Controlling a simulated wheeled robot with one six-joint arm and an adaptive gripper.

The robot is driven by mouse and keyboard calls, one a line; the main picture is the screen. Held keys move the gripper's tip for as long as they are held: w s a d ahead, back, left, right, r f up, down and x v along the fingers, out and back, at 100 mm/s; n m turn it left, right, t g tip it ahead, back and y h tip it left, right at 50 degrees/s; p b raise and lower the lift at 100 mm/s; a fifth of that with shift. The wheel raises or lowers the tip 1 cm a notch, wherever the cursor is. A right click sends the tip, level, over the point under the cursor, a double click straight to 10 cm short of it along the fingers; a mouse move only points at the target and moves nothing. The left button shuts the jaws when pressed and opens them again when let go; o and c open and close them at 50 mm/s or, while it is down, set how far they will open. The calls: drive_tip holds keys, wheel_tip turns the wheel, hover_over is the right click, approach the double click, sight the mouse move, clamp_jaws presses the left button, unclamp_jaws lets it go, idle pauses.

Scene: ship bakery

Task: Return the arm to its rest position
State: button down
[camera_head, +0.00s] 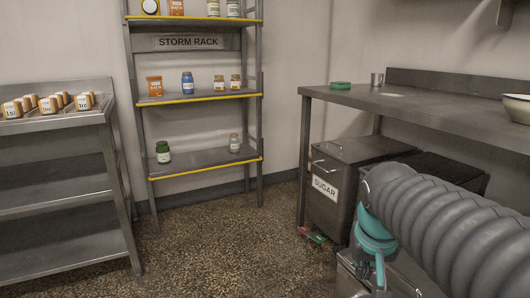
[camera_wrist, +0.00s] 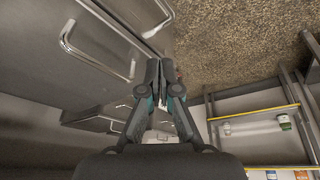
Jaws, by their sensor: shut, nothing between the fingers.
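My arm, in a ribbed grey sleeve, reaches in from the right of the head view. Its teal end with my gripper (camera_head: 379,272) hangs low, in front of the dark bins under the right-hand table. The fingers are hardly visible there. In the wrist view my gripper (camera_wrist: 160,78) has its two fingers together and empty. Steel surfaces with bar handles (camera_wrist: 88,52) lie to the left of the fingers, and the speckled floor (camera_wrist: 235,40) is at upper right. I cannot tell whether the fingers touch anything.
A bin labelled SUGAR (camera_head: 325,188) stands under the steel table (camera_head: 425,110), which bears a green sponge (camera_head: 340,85), a metal cup (camera_head: 377,79) and a bowl (camera_head: 517,107). The storm rack (camera_head: 205,98) holds jars. The middle floor (camera_head: 235,245) is clear.

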drive_tip(key=s+a+n+t+y+p, duration=0.1)
drive_tip(key=s+a+p, duration=0.2)
drive_tip(key=s, duration=0.7)
drive_tip(key=shift+s+f+n+t, duration=0.15)
drive_tip(key=shift+f+n+t, duration=0.2)
drive_tip(key=shift+n+t, duration=0.05)
idle(0.4)
